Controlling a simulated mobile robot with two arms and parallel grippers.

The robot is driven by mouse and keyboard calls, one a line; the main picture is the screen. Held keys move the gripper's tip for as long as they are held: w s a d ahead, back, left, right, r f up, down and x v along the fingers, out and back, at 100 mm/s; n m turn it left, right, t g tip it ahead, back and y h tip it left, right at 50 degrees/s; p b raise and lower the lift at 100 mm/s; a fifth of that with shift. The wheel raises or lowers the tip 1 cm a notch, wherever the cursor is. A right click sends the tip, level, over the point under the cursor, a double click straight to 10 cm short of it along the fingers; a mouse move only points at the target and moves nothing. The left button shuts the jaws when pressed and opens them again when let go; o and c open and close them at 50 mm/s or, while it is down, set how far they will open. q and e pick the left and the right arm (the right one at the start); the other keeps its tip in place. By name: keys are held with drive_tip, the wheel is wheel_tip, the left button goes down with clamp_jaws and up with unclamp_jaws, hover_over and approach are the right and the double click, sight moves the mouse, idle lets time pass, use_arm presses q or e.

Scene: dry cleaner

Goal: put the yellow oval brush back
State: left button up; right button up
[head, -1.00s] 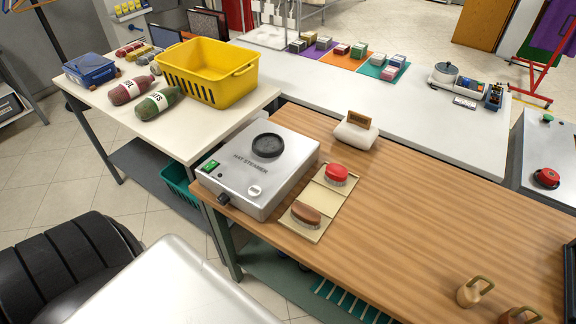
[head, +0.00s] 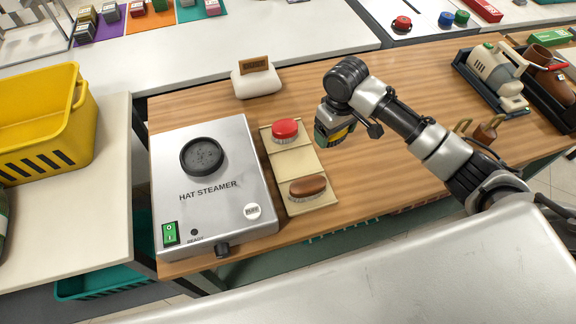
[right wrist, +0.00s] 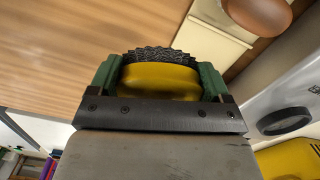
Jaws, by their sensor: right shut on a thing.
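My right gripper (head: 335,135) is shut on the yellow oval brush and holds it over the wooden table, just right of the cream brush tray. In the right wrist view the brush's yellow body (right wrist: 160,80) sits between the green fingers, with dark bristles showing beyond it. The cream tray (head: 293,162) holds a red brush (head: 285,129) at its far end and a brown brush (head: 307,187) at its near end. The tray's middle part is bare. The wrist view also shows the tray (right wrist: 212,42). My left gripper is not in view.
The hat steamer (head: 212,180) stands close left of the tray. A white pad with a brown block (head: 256,82) lies behind it. Wooden-handled tools (head: 485,132) and a cream appliance (head: 497,75) stand to the right.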

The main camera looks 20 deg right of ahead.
drive_tip(key=w+d+r+n, duration=0.1)
drive_tip(key=w+r, duration=0.1)
drive_tip(key=w, duration=0.2)
drive_tip(key=p, duration=0.1)
hover_over(296, 163)
wheel_tip(296, 163, down, 6)
drive_tip(key=shift+f, duration=0.1)
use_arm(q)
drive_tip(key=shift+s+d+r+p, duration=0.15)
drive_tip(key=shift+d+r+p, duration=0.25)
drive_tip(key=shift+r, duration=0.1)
use_arm(e)
drive_tip(key=shift+f, duration=2.05)
drive_tip(key=o, duration=0.8)
drive_tip(key=shift+f, duration=0.1)
drive_tip(key=shift+c, duration=0.2)
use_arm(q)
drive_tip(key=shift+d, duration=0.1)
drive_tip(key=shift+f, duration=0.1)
use_arm(e)
wheel_tip(296, 163, up, 12)
